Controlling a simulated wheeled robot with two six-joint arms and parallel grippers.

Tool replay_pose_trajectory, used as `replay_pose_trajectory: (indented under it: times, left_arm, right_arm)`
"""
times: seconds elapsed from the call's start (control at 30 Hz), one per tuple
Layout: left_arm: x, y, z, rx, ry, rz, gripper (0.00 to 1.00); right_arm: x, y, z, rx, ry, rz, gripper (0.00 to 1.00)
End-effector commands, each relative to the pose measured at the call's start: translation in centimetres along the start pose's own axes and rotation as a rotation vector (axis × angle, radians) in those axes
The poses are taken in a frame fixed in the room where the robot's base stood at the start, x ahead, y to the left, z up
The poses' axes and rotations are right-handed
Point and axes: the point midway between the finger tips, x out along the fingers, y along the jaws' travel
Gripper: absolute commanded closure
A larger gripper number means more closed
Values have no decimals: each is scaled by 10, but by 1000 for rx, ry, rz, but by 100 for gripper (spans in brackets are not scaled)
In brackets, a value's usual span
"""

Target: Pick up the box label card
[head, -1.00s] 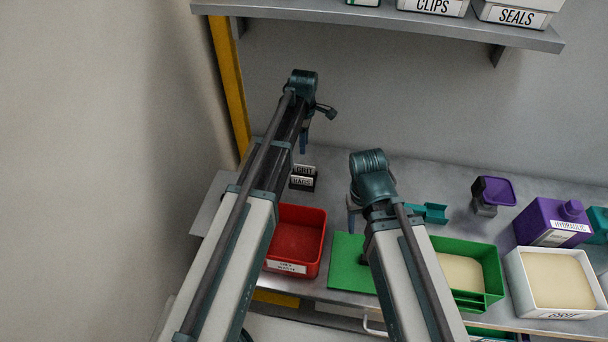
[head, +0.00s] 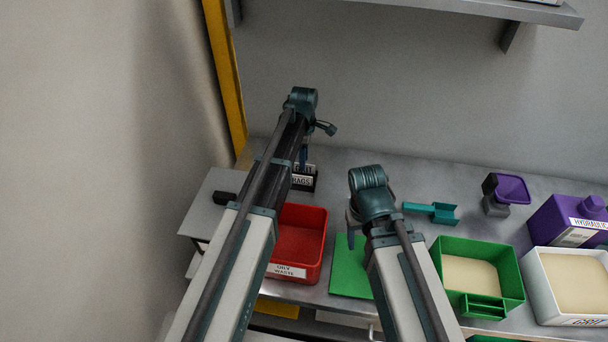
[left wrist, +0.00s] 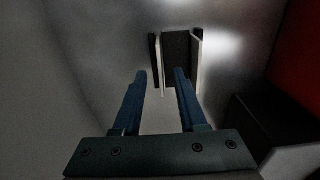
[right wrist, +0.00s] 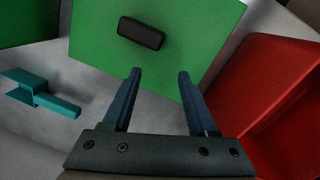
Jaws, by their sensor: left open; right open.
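Two white label cards stand upright in a small black holder at the back left of the bench. The front one reads RAGS (head: 302,181); the lettering on the one behind (head: 305,168) is partly covered by my left gripper. My left gripper (head: 303,158) is open and empty, just above and behind the holder. In the left wrist view the black holder (left wrist: 177,48) is beyond the open fingertips (left wrist: 160,77), with a thin white card edge on each side. My right gripper (head: 352,238) is open and empty above the green mat (right wrist: 185,55).
A red OILY WASTE bin (head: 298,240) stands in front of the holder. A black block (right wrist: 141,33) lies on the green mat. A teal scoop (head: 432,211), green tray (head: 510,270), white GRIT box (head: 535,265) and purple HYDRAULIC container (head: 560,220) are to the right.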

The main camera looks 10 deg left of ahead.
Motion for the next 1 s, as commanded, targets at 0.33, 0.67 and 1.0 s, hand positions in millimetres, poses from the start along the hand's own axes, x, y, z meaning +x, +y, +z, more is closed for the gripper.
replay_pose_trajectory:
  times: [0.33, 0.67, 1.0]
  left_arm:
    - [30, -1, 0, 0, 0, 0, 59]
    - [28, 0, 0, 0, 0, 0, 91]
    - [28, -1, 0, 0, 0, 0, 100]
  right_arm:
    - [29, -3, -2, 0, 0, 0, 41]
    - [28, -3, -2, 0, 0, 0, 41]
    - [28, -3, -2, 0, 0, 0, 41]
